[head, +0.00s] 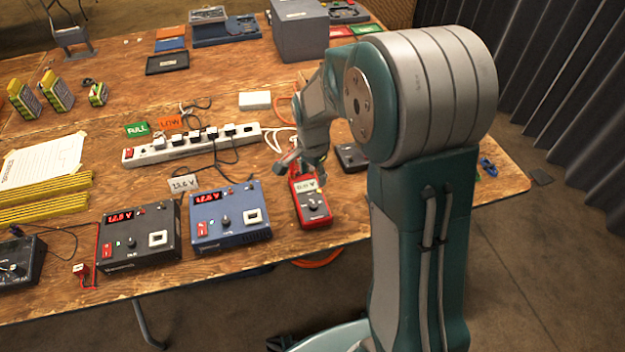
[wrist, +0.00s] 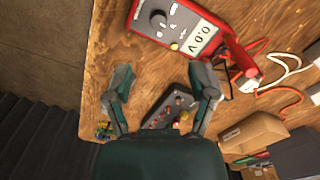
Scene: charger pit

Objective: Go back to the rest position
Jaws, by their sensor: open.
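My gripper (wrist: 163,90) shows in the wrist view with its two fingers spread apart and nothing between them. In the head view my gripper (head: 303,165) is above the table, just behind the red multimeter, partly hidden by my arm. The red multimeter (head: 312,205) lies face up near the table's front edge. It also shows in the wrist view (wrist: 180,22), its display reading 0.0 V. A small dark box with knobs (wrist: 172,108) lies on the table beyond the fingers. I cannot tell whether a finger touches anything.
The wooden table (head: 90,125) holds a blue power supply (head: 230,217), a black power supply (head: 138,238), a white power strip (head: 190,144) and a grey box (head: 299,30). Loose cables lie around the strip. Grey curtains (head: 560,90) hang at the right. Floor (head: 530,280) is open at the front right.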

